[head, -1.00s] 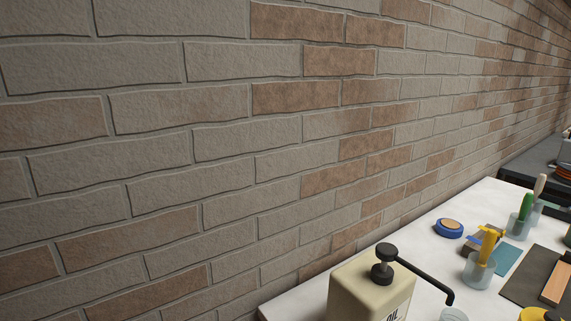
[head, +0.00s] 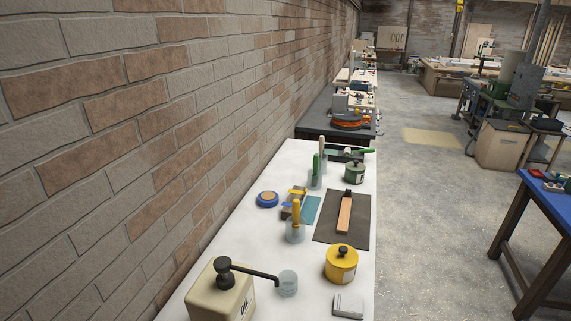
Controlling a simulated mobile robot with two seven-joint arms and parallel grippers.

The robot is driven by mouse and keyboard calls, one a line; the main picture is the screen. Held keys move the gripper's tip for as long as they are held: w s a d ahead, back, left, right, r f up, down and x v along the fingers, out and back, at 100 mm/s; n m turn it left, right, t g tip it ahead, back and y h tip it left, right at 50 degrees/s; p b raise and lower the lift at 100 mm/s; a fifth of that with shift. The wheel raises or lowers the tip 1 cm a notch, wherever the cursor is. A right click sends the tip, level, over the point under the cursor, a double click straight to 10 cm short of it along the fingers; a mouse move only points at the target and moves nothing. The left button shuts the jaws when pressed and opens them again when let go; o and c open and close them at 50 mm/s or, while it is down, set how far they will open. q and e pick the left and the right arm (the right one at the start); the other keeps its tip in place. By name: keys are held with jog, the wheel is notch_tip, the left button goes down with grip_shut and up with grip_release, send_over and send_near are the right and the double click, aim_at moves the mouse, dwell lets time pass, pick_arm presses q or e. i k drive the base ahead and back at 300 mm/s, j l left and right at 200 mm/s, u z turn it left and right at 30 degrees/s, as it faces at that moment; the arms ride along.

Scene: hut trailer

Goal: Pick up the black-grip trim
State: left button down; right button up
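No trim with a black grip can be made out for certain. A narrow wooden piece (head: 344,215) with a dark upper end lies on a dark mat (head: 329,232) on the white bench (head: 262,236); I cannot tell if it is the trim. Yellow-handled (head: 296,213), green-handled (head: 316,165) and pale-handled (head: 322,148) tools stand upright in clear cups farther back. A dark tool with a green end (head: 368,152) lies at the bench's far end. Neither of my grippers is in view.
A cream oil can (head: 218,297) with a black spout stands at the near left, by the brick wall (head: 140,140). A yellow pot (head: 341,265) and a dark green pot (head: 355,171) stand near the right edge. Open floor (head: 430,220) lies right of the bench, before a blue-topped table (head: 550,202).

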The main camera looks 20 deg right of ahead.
aim_at(344, 217)
jog(key=j+z, duration=0.25)
jog(key=z, duration=0.2)
jog(key=j+z, duration=0.2)
jog(key=z, duration=0.25)
jog(key=k+j+z, duration=0.1)
jog(key=z, duration=0.4)
jog(key=k+j, duration=0.05)
jog(key=j, duration=0.05)
